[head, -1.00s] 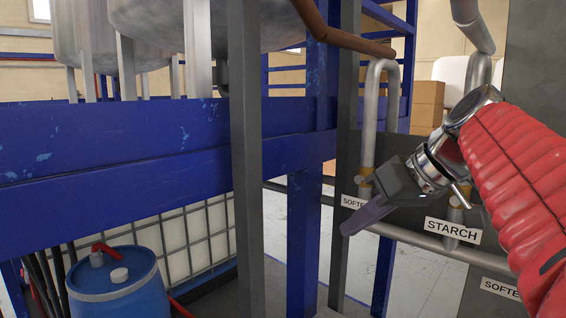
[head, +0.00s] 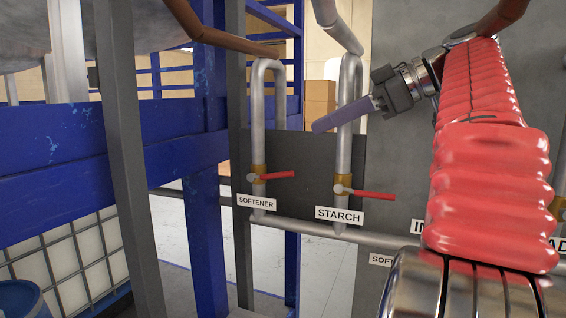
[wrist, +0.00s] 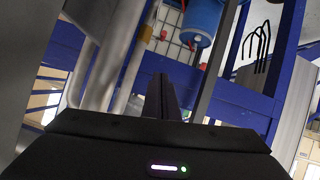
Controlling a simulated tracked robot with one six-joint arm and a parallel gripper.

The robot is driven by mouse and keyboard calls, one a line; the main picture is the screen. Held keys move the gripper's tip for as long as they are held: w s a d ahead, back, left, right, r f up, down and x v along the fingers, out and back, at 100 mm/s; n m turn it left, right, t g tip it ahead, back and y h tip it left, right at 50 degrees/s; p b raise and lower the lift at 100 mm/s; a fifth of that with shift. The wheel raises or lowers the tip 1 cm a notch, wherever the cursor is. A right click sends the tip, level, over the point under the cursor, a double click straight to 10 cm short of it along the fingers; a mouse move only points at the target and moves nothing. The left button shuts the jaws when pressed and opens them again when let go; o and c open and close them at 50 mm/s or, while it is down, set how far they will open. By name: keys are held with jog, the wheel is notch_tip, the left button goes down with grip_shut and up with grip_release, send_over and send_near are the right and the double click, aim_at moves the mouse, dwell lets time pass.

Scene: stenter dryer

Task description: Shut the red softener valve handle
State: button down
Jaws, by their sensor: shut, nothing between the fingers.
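The red softener valve handle (head: 277,176) shows in the head view on the left pipe, above a white SOFTENER label (head: 257,202). It points to the right, roughly level, across the pipe. A like red handle (head: 374,194) sits on the pipe to its right, by the STARCH label (head: 339,215). My gripper (head: 318,126) is shut and empty. In the picture it is above and to the right of the softener handle, apart from it, and it overlaps the starch pipe.
Grey pipes (head: 258,110) rise in front of a dark panel. A blue steel frame (head: 208,150) and a grey post (head: 130,150) stand to the left. A blue drum (head: 20,298) is at the lower left. Another white label (head: 382,260) is partly cut off by my arm.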

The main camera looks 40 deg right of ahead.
jog(key=shift+w, duration=0.1)
send_over(290, 173)
jog(key=a, duration=0.1)
notch_tip(290, 173, down, 4)
jog(key=f, duration=0.1)
jog(key=shift+d+f, duration=0.25)
jog(key=shift+f, duration=0.65)
jog(key=shift+d+f, duration=0.25)
jog(key=shift+f, duration=0.6)
